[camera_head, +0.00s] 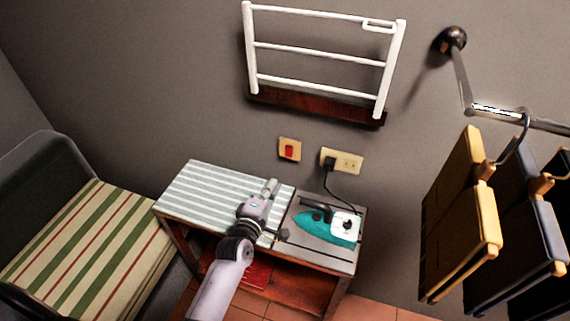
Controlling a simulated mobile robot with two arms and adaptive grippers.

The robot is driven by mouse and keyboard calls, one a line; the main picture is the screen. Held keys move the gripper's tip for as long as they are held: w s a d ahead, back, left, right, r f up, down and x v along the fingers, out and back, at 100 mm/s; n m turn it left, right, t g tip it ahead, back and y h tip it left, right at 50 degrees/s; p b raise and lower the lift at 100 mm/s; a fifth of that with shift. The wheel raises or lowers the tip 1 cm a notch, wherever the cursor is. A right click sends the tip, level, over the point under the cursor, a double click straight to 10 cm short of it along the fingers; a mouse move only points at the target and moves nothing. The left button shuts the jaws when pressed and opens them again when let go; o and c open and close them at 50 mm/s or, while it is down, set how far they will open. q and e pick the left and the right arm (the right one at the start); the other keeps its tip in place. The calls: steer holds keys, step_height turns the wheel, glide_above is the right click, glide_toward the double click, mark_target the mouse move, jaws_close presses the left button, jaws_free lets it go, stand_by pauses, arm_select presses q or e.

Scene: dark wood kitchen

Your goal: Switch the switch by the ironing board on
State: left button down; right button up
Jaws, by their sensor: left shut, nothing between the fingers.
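The switch (289,150) is a small yellowish plate with a red rocker, fixed to the grey wall above the ironing board. I cannot tell which way the rocker is set. The ironing board (202,184) has a striped pale top on a wooden stand against the wall. My left gripper (269,187) is shut and empty, over the board's striped top, below and left of the switch in the picture. It appears apart from the switch. My right gripper is not in view.
A teal iron (328,228) rests on the board's grey right end, its black cord running to an outlet (342,161) right of the switch. A white rack (320,50) hangs above. Hangers with clothes (460,220) hang at right; a striped armchair (85,245) stands at left.

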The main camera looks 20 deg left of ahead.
mark_target(289, 155)
arm_select(q)
steer(key=w+b, duration=0.2)
steer(key=w, duration=0.1)
steer(key=w+f+b, duration=0.1)
steer(key=w+b, duration=0.1)
steer(key=w, duration=0.1)
steer(key=w+b, duration=0.1)
steer(key=w, duration=0.3)
steer(key=shift+w+d+f+b, duration=0.1)
steer(key=shift+d+f+b, duration=0.1)
steer(key=shift+f+b, duration=0.2)
steer(key=shift+w+b, duration=0.3)
steer(key=shift+w, duration=0.3)
steer(key=shift+w+r, duration=0.1)
